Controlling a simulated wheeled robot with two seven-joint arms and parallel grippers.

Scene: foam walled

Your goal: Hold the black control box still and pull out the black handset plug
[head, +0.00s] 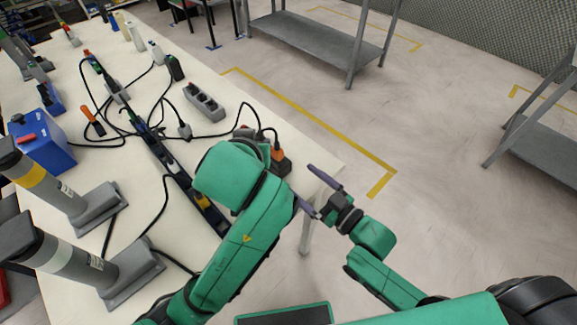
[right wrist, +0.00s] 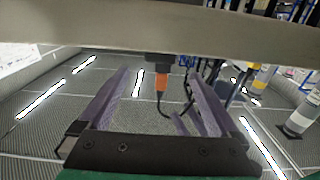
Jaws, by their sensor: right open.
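A black control box (head: 282,165) stands near the right edge of the table, partly hidden behind my green arm. An orange plug (head: 277,151) with a black cable is at its top. The right wrist view seems upside down: there the box (right wrist: 160,58) and the orange plug (right wrist: 161,84) appear between my fingers in the picture, beyond the fingertips. I cannot clearly make out a black handset plug. My right gripper (head: 307,184) is open and empty, its purple fingers beside the table edge and apart from the box. My left gripper is hidden.
The white table (head: 130,180) holds looped black cables, a grey socket strip (head: 204,101), a blue box (head: 42,142) and a long black rail (head: 160,150). Grey cylinders (head: 72,262) stand at the near left. Floor is clear right of the table; a grey shelf (head: 315,35) stands farther back.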

